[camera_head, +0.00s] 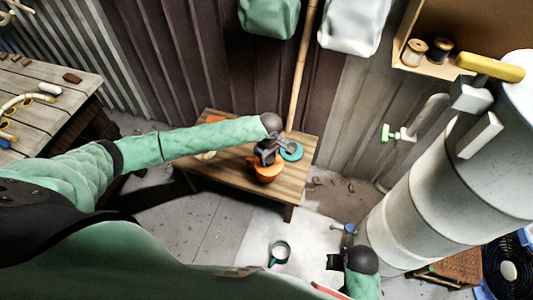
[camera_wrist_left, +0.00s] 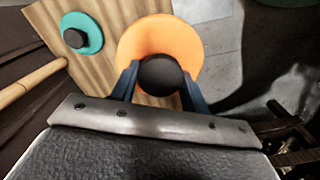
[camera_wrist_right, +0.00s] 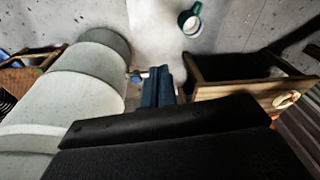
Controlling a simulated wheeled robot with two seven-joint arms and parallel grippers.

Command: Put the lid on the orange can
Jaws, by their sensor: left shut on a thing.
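The left wrist view shows an orange disc-shaped lid (camera_wrist_left: 150,38) with a black knob (camera_wrist_left: 160,75). My left gripper (camera_wrist_left: 159,78) is shut on that knob. In the head view, my left gripper (camera_head: 267,154) is over the orange can (camera_head: 266,174) on the low wooden table (camera_head: 225,165). The gripper hides much of the lid and the can's top, so I cannot tell whether they touch. A teal lid (camera_head: 292,151) with a black knob lies beside them on the table. My right gripper (camera_wrist_right: 157,85) is shut and empty, away from the table.
A teal mug-like vessel (camera_head: 279,252) stands in front of the table. A large pale metal cylinder (camera_head: 420,210) fills the right side. A bamboo pole (camera_head: 302,70) leans behind the table. A workbench (camera_head: 40,100) stands at the far left. Small items on the table are partly behind my left arm.

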